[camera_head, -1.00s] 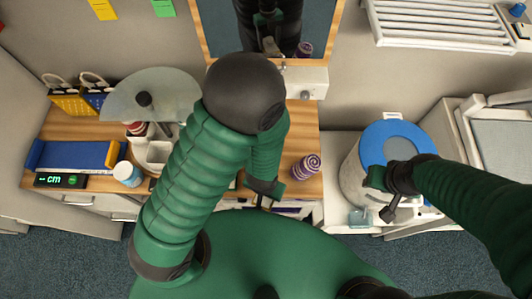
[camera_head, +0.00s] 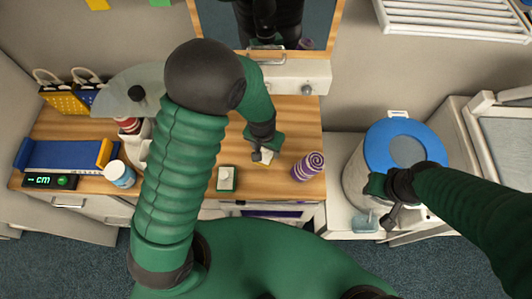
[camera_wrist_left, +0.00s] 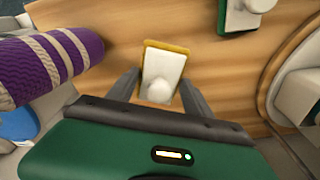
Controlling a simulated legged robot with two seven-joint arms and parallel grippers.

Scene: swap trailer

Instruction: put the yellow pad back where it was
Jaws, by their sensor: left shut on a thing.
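I cannot tell whether the pad touches the counter. My right gripper (camera_head: 385,195) is in front of the blue-lidded bin; its fingers are unclear.
A similar green pad (camera_head: 227,179) lies on the counter to the left. A purple striped roll (camera_head: 307,166) stands to the right. The blue-lidded bin (camera_head: 378,150) is beyond the counter's right end. A mirror (camera_head: 285,22) is behind.

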